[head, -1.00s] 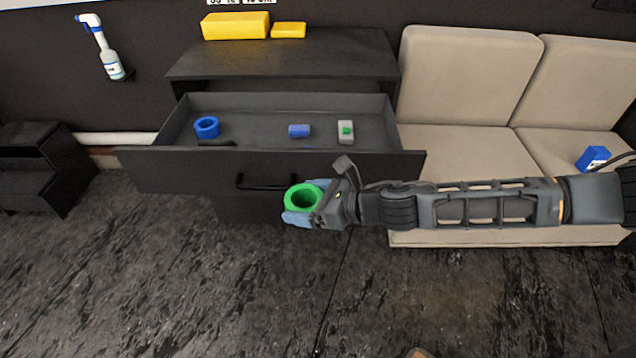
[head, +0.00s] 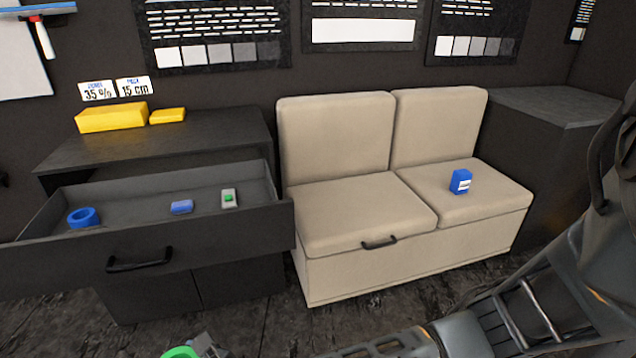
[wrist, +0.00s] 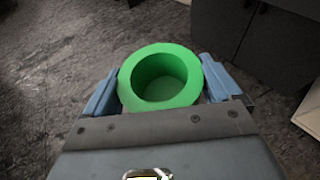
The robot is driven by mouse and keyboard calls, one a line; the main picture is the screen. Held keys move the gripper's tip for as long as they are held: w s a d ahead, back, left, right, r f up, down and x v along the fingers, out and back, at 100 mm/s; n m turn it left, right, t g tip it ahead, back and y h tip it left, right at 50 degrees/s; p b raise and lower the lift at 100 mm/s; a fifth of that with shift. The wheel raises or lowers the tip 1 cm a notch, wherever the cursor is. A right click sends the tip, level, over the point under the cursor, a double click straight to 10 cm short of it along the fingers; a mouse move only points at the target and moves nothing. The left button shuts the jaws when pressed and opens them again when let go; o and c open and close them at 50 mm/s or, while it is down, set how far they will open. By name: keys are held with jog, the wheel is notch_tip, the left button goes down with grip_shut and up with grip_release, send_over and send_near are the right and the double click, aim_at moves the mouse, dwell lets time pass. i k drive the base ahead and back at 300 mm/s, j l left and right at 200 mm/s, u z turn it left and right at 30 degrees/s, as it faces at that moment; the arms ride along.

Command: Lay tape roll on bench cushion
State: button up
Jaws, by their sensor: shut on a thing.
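A green tape roll (wrist: 160,78) sits between the two blue fingers of my gripper (wrist: 162,88) in the wrist view, with its hole facing up toward the camera. My gripper is shut on it. In the head view only the top of the green tape roll (head: 180,352) shows at the bottom edge, and most of my gripper is cut off there. The beige bench has two seat cushions, a left one (head: 350,212) that is bare and a right one (head: 500,200). The roll is low in front of the drawer cabinet, left of the bench and apart from it.
A blue box (head: 461,182) stands on the right cushion. The open drawer (head: 125,215) holds a blue ring (head: 83,217), a blue item (head: 181,206) and a grey-green item (head: 229,199). Yellow boxes (head: 112,117) sit on the cabinet top. A dark cabinet (head: 545,150) stands right of the bench.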

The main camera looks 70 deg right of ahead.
aim_at(490, 185)
jog(key=z, duration=0.35)
jog(key=k+z, duration=0.15)
jog(key=z, duration=0.25)
jog(key=l+z, duration=0.1)
jog(key=z, duration=0.25)
jog(key=i+l+z, duration=0.1)
jog(key=z, duration=0.35)
jog(key=i+l+z, duration=0.2)
jog(key=z, duration=0.2)
jog(key=i+l+z, duration=0.15)
jog(key=z, duration=0.3)
jog(key=i+l, duration=0.15)
jog(key=i, duration=0.55)
jog(key=i+l, duration=0.15)
jog(key=i, duration=0.5)
